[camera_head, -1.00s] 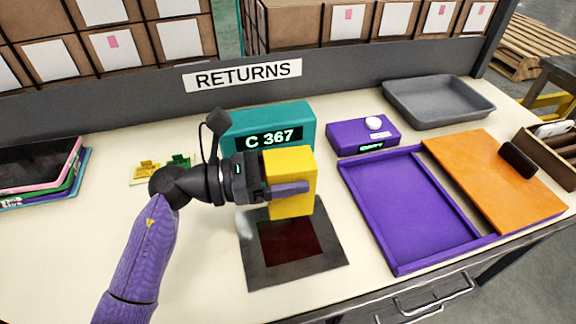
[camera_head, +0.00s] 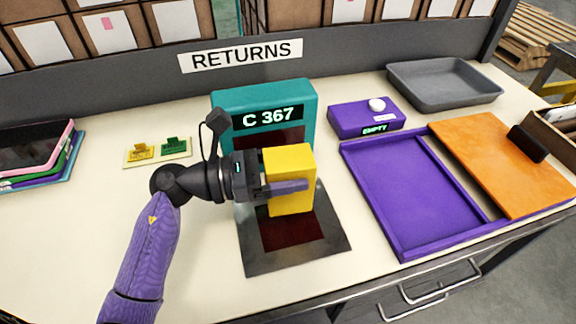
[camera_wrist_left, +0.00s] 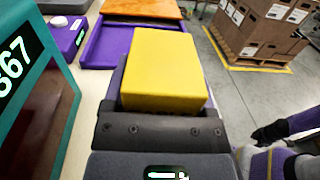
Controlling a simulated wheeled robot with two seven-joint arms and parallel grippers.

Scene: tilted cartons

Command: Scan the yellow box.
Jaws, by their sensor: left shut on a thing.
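The yellow box (camera_head: 290,180) is held upright in my left gripper (camera_head: 288,188), which is shut on it. It also shows in the left wrist view (camera_wrist_left: 164,68), filling the jaws. The box is over the dark scanner plate (camera_head: 322,240) with its dark red window; whether it touches the plate I cannot tell. Behind it stands the teal scanner housing (camera_head: 304,97), whose display reads "C 367". My right gripper is not in the head view; a purple-sleeved arm of mine shows at the right edge of the wrist view.
A purple tray (camera_head: 400,244) and an orange sliding board (camera_head: 490,150) lie at the right. A purple unit (camera_head: 350,121) reading "EMPTY" and a grey bin (camera_head: 445,90) stand behind. Stacked tablets (camera_head: 40,160) and a small card (camera_head: 133,158) with yellow and green clips are at the left.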

